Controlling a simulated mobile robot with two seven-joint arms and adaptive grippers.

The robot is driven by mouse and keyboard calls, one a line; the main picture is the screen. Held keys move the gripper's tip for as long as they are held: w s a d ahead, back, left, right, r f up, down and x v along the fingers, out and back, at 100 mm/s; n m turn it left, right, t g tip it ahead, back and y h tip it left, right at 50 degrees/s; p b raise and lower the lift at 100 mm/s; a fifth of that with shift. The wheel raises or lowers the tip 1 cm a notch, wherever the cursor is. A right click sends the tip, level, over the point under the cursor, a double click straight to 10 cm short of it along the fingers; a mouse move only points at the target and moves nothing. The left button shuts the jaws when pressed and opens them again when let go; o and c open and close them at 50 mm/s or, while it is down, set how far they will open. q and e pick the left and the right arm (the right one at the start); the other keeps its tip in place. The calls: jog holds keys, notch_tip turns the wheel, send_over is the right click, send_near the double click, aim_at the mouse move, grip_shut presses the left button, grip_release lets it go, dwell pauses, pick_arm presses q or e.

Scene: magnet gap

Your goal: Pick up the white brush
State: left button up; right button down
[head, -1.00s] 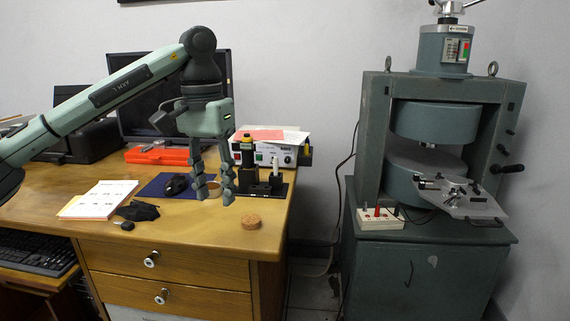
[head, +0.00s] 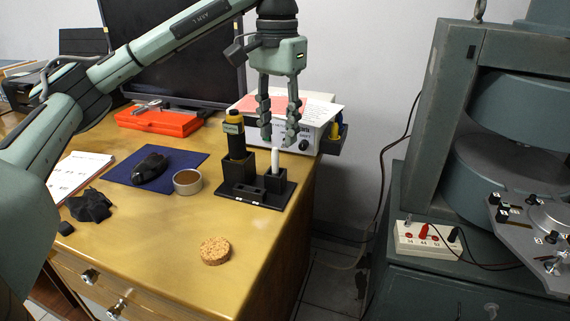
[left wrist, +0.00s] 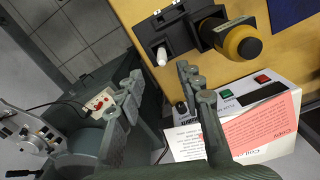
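The white brush (head: 275,160) stands upright in the smaller socket of a black holder (head: 243,193) on the wooden desk. Only its pale upper part shows; its lower end is hidden in the socket. My left gripper (head: 279,136) points down just above the brush, open and empty, with its two fingers apart. In the left wrist view the brush (left wrist: 161,57) shows end-on, ahead of the spread fingertips (left wrist: 159,72). My right gripper is not in view.
A black-and-yellow bottle (head: 235,138) stands in the holder's other socket, close left of the brush. A white instrument box (head: 300,136) with papers is behind. A tape roll (head: 187,182), cork disc (head: 215,251) and dark mouse (head: 150,168) lie on the desk. Its right edge is near the holder.

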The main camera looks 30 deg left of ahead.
aim_at(275, 148)
pick_arm(q)
jog(key=shift+s+a+f, duration=0.1)
jog(key=shift+s+f, duration=0.15)
jog(key=shift+f, duration=0.55)
notch_tip(275, 148, down, 5)
jog(key=shift+a+r, duration=0.1)
jog(key=shift+r, duration=0.1)
grip_shut()
